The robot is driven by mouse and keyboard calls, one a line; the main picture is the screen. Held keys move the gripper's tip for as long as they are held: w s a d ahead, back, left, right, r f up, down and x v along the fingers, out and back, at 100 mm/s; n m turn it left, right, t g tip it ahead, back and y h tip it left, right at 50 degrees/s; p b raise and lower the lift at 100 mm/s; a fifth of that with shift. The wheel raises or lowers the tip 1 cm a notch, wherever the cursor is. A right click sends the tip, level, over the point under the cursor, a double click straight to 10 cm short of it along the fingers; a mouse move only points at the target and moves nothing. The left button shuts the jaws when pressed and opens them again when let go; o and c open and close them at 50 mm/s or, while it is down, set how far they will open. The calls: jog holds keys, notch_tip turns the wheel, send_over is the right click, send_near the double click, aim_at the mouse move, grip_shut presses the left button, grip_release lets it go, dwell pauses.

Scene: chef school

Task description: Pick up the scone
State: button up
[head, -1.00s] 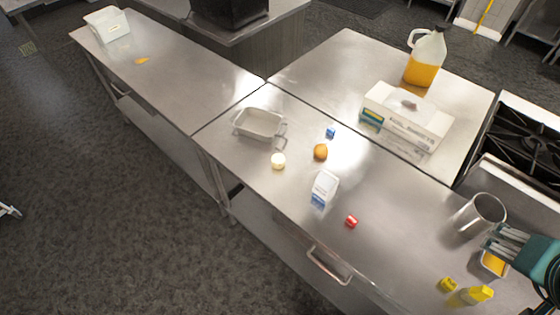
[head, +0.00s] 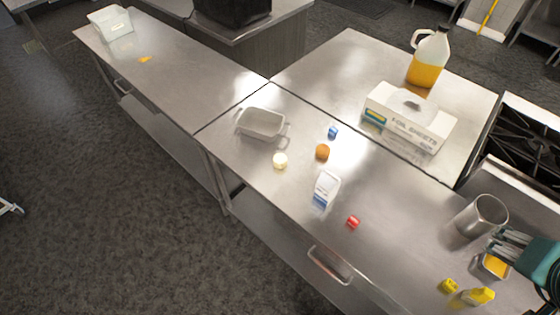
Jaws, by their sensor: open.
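A small round orange-brown item (head: 322,152), which looks most like the scone, sits on the steel table right of the grey pan. My gripper (head: 500,248) is at the right edge of the head view, with a teal body and grey fingers pointing left. It is open and well apart from the orange-brown item. A small metal container with yellow-orange contents (head: 495,265) shows just below the fingers and is partly hidden by my gripper. I cannot tell whether the fingers touch it.
Near the item are a grey pan (head: 261,123), cream round piece (head: 280,160), small blue item (head: 333,131), white-blue carton (head: 326,187) and red item (head: 353,222). A metal cylinder (head: 482,216), yellow bottle (head: 477,296), foil box (head: 410,115) and jug (head: 428,60) stand to the right.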

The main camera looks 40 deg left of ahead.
jog(key=w+a+f+n+g+y, duration=0.1)
jog(key=w+a+n, duration=0.25)
jog(key=a, duration=0.75)
jog(key=w+a+f+n+g, duration=0.1)
jog(key=w+a+n+g, duration=0.3)
jog(key=a, duration=0.6)
jog(key=w+a+f+n+t+y, duration=0.1)
jog(key=w+a+n, duration=0.3)
jog(key=a, duration=0.7)
jog(key=n+g+h, duration=0.2)
jog(key=n+g, duration=0.1)
jog(key=n, duration=0.4)
send_over(280, 159)
jog(key=f, duration=1.8)
jog(key=shift+w+d+f, duration=0.15)
jog(key=shift+w+f, duration=0.05)
jog(key=shift+w, duration=0.05)
jog(key=shift+s+f+n, duration=0.15)
jog(key=shift+f+n, duration=0.05)
jog(key=shift+n, duration=0.05)
jog(key=shift+f, duration=1.25)
